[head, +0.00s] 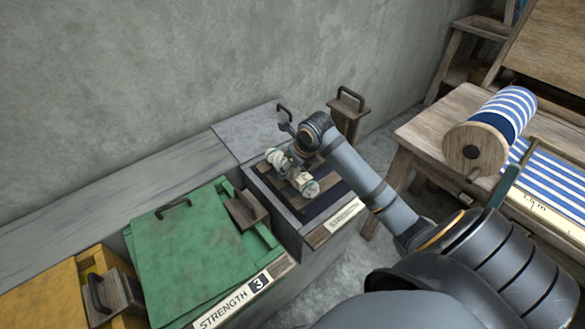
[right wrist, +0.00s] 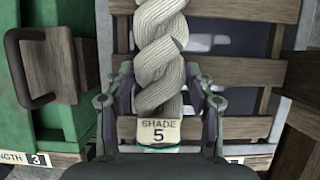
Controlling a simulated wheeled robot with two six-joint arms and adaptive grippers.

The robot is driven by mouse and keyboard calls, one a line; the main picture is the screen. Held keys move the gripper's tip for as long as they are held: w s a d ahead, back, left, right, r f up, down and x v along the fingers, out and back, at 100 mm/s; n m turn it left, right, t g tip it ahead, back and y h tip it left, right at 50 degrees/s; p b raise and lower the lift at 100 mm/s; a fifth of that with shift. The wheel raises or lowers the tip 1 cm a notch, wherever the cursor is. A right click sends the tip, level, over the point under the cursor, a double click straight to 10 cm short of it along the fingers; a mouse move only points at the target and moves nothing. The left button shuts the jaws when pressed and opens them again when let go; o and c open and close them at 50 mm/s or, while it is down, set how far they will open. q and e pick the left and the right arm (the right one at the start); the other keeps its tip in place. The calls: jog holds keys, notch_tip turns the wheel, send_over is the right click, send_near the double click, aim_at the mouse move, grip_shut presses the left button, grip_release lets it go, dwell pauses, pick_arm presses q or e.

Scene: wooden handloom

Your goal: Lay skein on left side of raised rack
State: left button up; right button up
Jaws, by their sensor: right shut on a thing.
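The skein is a cream twisted hank with a "SHADE 5" tag, seen in the right wrist view (right wrist: 160,45) and in the head view (head: 304,184). My right gripper (right wrist: 160,80) has its fingers on either side of the skein and is shut on it, near the tagged end. In the head view the skein is over the slatted wooden rack (right wrist: 237,85) in an open grey box. Whether the skein touches the slats is not clear. My left gripper is out of view.
A grey lid (head: 250,130) lies behind. A wooden loom (head: 430,130) with a striped cloth roll (head: 510,110) stands right.

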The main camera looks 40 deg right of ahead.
jog(key=o, duration=1.3)
jog(key=shift+o, duration=0.3)
jog(key=v, duration=1)
jog(key=shift+d+r, duration=0.1)
jog(key=shift+r, duration=0.3)
jog(key=shift+s+r, duration=0.3)
jog(key=shift+r, duration=0.3)
